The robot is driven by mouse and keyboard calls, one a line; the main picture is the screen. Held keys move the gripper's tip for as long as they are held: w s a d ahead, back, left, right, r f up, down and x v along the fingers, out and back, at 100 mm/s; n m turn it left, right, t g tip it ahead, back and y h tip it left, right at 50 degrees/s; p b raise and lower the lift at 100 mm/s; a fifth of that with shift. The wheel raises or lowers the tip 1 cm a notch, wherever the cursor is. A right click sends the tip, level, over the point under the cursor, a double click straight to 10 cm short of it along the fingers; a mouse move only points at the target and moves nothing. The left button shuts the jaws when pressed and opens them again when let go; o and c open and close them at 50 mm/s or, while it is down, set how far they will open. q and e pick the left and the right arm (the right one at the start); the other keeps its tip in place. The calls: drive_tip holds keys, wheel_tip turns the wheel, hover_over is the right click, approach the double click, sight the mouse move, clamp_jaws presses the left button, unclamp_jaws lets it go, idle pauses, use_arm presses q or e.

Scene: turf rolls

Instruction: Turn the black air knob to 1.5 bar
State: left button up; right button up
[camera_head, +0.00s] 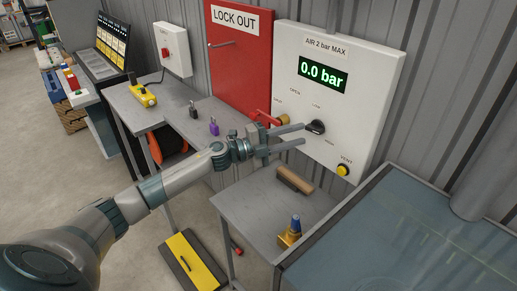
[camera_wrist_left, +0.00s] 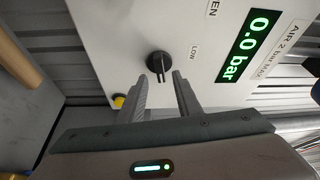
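The black air knob (camera_head: 316,127) is on the white air panel (camera_head: 345,55), below a green display (camera_head: 323,75) reading 0.0 bar. My left gripper (camera_head: 303,135) is open in front of the panel. In the left wrist view, the knob (camera_wrist_left: 159,64) appears just beyond my left gripper's fingertips (camera_wrist_left: 160,76), roughly between them; I see no clear contact. The label LOW (camera_wrist_left: 194,52) is near the knob. My right gripper is not in view.
A red-handled valve (camera_head: 267,118) is left of the knob, and a yellow vent button (camera_head: 343,169) is below right. A brown-topped block (camera_head: 294,180) and a blue-and-yellow item (camera_head: 291,231) are on the grey table (camera_head: 255,208) below.

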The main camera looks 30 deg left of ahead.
use_arm(q)
drive_tip(key=r+b+v, duration=0.1)
drive_tip(key=b+v, duration=0.3)
drive_tip(key=v, duration=0.8)
drive_tip(key=shift+s+f+b, duration=0.15)
drive_tip(key=shift+f+b, duration=0.2)
drive_tip(key=shift+f, duration=0.15)
drive_tip(key=shift+a, duration=0.15)
